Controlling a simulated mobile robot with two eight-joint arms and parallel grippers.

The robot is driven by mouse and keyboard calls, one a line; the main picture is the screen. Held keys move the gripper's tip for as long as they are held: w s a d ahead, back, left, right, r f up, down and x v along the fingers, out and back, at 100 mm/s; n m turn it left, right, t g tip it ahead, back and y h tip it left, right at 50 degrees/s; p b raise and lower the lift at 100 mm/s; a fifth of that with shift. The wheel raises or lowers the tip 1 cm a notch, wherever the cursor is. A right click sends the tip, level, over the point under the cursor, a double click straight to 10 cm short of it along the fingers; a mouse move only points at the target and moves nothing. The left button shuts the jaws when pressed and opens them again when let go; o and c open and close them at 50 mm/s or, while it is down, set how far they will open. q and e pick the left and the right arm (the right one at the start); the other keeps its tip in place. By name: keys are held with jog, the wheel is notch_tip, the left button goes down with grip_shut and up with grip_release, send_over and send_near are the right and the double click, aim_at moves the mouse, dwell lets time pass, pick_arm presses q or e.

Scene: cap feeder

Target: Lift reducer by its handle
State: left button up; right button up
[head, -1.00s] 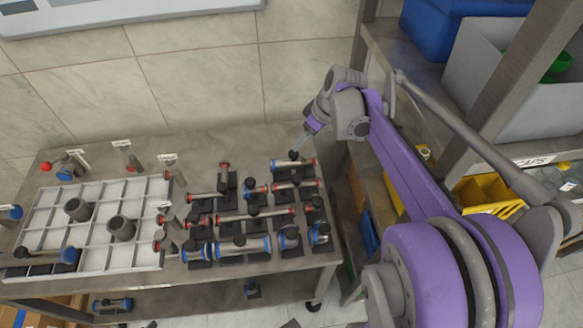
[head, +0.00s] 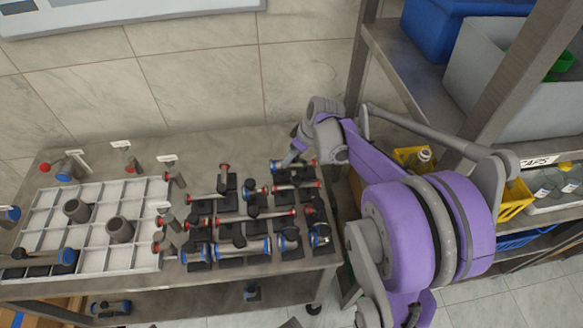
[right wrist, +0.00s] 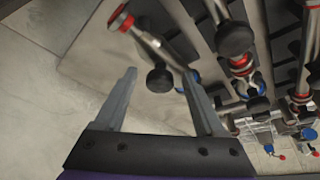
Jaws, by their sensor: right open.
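The piece I take as the reducer (head: 304,164), a short grey pipe with a blue end and a red end, lies at the back right corner of the rack of parts in the head view. In the right wrist view this pipe (right wrist: 148,42) runs slantwise, red end up and left. Its black round-knobbed handle (right wrist: 160,79) shows between my fingertips. My right gripper (right wrist: 160,71) is open, its fingers on either side of the knob; whether it is deep enough around it I cannot tell. In the head view the right gripper (head: 292,158) partly hides the knob. My left gripper is out of view.
Several similar capped pipes with black knobs stand close by on black bases (head: 252,226). A white gridded tray (head: 45,210) with two grey sockets (head: 120,229) is at the left. A shelf post (head: 356,60) and yellow bin (head: 513,200) stand to the right.

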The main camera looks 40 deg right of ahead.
grip_shut()
dwell(1.3)
